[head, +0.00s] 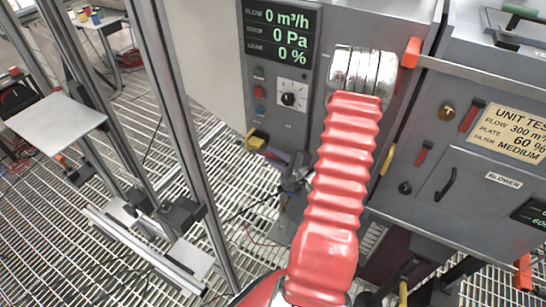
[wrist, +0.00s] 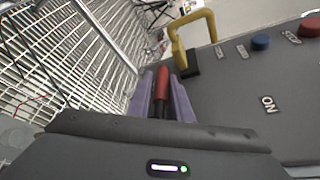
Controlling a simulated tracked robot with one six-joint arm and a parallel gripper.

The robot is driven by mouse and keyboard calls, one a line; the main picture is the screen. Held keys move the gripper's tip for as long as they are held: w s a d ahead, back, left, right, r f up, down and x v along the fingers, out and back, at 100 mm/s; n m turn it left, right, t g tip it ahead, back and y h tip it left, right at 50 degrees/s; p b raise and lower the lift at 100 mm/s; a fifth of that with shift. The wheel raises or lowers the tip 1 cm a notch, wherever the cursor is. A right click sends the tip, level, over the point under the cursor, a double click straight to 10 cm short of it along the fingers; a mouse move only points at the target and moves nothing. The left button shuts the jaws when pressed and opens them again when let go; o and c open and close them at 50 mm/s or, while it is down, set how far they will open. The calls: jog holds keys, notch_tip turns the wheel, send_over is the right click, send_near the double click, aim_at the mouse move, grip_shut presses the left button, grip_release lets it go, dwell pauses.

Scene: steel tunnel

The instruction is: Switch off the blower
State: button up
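The blower's grey control panel (head: 283,128) stands in the middle of the head view. Its display (head: 280,32) reads 0 m³/h, 0 Pa and 0 %. A red-handled lever (wrist: 162,82) with a black lower part shows in the wrist view, at the panel's edge. My gripper (wrist: 161,88) has its two purple fingers closely on either side of this lever and looks shut on it. In the head view my gripper (head: 278,157) is at the panel's lower edge, where the lever is hidden. An ON label (wrist: 268,104) is on the panel face to the right.
A yellow handle (wrist: 192,40) rises just beyond the fingers. A blue button (wrist: 261,41) and a red button (wrist: 312,26) lie farther right. A steel post (head: 180,130) stands to the left.

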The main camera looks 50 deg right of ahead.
jog(key=shift+o, duration=0.6)
jog(key=shift+s, duration=0.1)
jog(key=shift+s+r, duration=0.15)
jog(key=shift+s, duration=0.5)
jog(key=v, duration=1.2)
jog(key=shift+s, duration=0.1)
